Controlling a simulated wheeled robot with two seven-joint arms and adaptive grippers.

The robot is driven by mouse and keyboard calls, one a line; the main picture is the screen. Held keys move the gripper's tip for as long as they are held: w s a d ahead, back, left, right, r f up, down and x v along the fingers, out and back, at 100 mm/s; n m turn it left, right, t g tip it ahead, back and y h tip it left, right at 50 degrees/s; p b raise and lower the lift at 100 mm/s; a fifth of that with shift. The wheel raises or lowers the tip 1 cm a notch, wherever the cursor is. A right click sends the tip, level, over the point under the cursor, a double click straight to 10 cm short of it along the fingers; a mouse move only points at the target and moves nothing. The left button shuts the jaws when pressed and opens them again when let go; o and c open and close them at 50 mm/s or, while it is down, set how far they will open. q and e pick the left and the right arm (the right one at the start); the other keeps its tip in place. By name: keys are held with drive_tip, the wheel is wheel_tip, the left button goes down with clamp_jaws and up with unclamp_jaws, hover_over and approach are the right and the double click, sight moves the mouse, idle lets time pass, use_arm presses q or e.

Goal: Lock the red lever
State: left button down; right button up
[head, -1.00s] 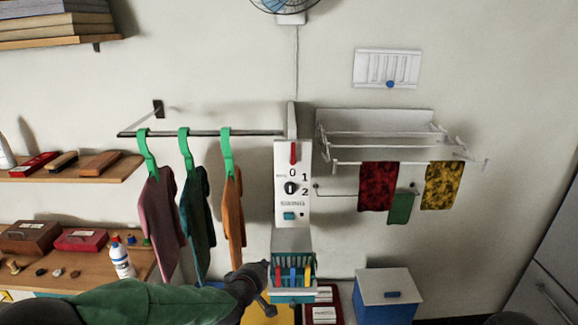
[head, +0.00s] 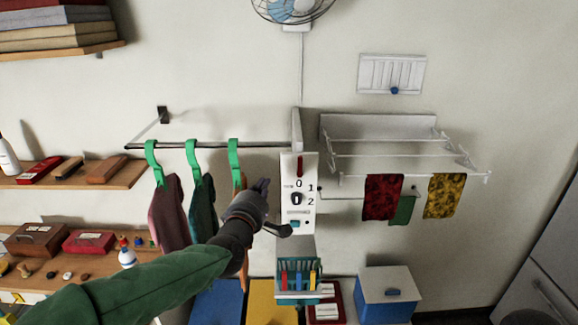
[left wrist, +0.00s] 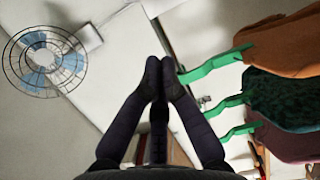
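The red lever (head: 300,165) stands upright at the top of a white control panel (head: 309,179) in the head view. Below it are the digits 0, 1 and 2 around a dark knob (head: 297,199). My left gripper (head: 264,184) is left of the panel, slightly lower than the lever and apart from it in the picture. In the left wrist view, its two dark fingers (left wrist: 160,66) meet at the tips with nothing seen between them. I cannot make out the lever in that view. My right gripper is not in view.
Green hangers (head: 193,158) with clothes hang from a rail just behind my left arm. A teal basket (head: 297,279) sits below the panel. A drying rack (head: 390,150) with cloths is to the right. A fan (head: 292,8) is above.

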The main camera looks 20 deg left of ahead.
sight(300, 166)
use_arm(q)
drive_tip(key=w+p, duration=0.1)
drive_tip(key=w, duration=0.2)
drive_tip(key=w+d+p, duration=0.1)
drive_tip(key=w, duration=0.3)
drive_tip(key=w+d+p, duration=0.1)
drive_tip(key=w, duration=0.3)
drive_tip(key=shift+r+p, duration=0.1)
drive_tip(key=shift+p, duration=0.25)
drive_tip(key=shift+d, duration=0.7)
drive_tip(key=shift+w+d+r+m+p, duration=0.1)
drive_tip(key=shift+d+r+m+p, duration=0.1)
drive_tip(key=shift+m+p, duration=0.35)
drive_tip(key=shift+w+d+r+m+p, duration=0.1)
drive_tip(key=shift+d+m+p, duration=0.1)
drive_tip(key=shift+m+p, duration=0.3)
